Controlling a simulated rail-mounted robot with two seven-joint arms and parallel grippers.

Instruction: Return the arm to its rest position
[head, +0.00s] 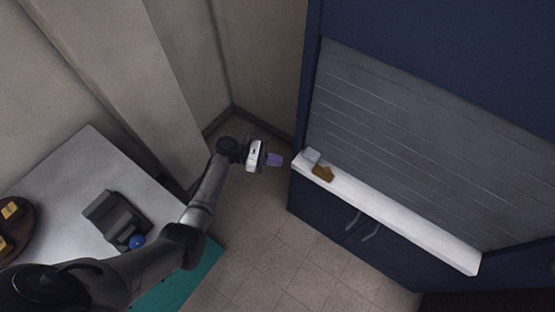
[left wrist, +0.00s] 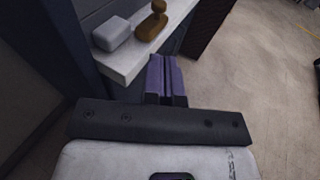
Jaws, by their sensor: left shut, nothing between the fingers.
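My left arm (head: 205,195) reaches in from the lower left of the head view. Its gripper (head: 275,160) is at the left end of the white shelf, just off its edge. In the left wrist view the purple fingers (left wrist: 166,75) are together with nothing between them. The shelf edge (left wrist: 130,66) lies beyond and to the left of the fingertips. My right gripper is in neither view.
A white block (head: 312,155) and a brown item (head: 323,173) sit on the white shelf (head: 400,225) of the blue cabinet (head: 335,222). A grey table (head: 75,165) at left holds a dark device (head: 112,218), a blue ball (head: 137,241) and a round brown tray (head: 30,212).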

